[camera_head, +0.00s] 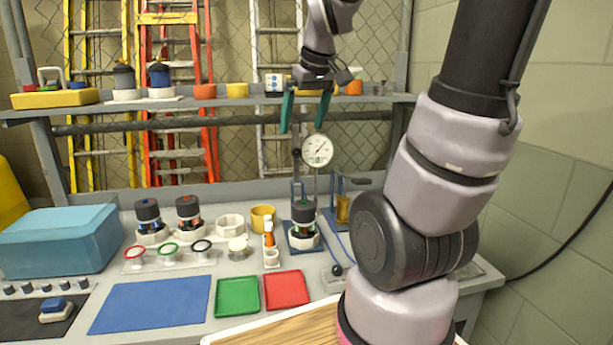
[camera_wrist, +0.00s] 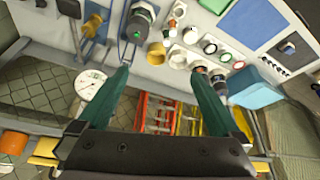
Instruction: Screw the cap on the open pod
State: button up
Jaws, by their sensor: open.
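My gripper (camera_head: 304,125) hangs open and empty, high over the bench, its teal fingers apart and pointing down. Both fingers frame the wrist view (camera_wrist: 160,72). Below it, a dark-topped pod (camera_head: 303,223) with a white base stands upright in a blue fixture; the wrist view shows a green mark on its top (camera_wrist: 143,13). Two similar pods stand at left, one with a blue mark (camera_head: 148,212) and one with an orange mark (camera_head: 188,208). I cannot tell which pod is open, nor which piece is the loose cap.
A dial gauge (camera_head: 317,150) stands close under my gripper. A white hexagonal holder (camera_head: 230,227), a yellow ring (camera_head: 262,217), a white round piece (camera_head: 238,248) and an orange-and-white bottle (camera_head: 268,236) crowd the bench.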

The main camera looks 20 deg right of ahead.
jog(key=w+d+f+n+g, duration=0.2)
jog(key=w+d+f+n, duration=0.1)
jog(key=w+f+n, duration=0.3)
jog(key=n+g, duration=0.2)
jog(key=n, duration=0.3)
send_over(307, 204)
jog(key=shift+h, duration=0.4)
notch_tip(307, 204, down, 12)
jog(key=shift+a+r, duration=0.15)
jog(key=shift+f+g, duration=0.3)
jog(key=shift+f, duration=0.3)
notch_tip(307, 204, down, 10)
jog(key=shift+f, duration=0.1)
jog(key=c, duration=1)
jog(key=shift+o, duration=0.2)
jog(key=m, duration=0.9)
jog(key=shift+w+d+m, duration=0.1)
jog(key=shift+d+m, duration=0.1)
jog(key=shift+m, duration=0.2)
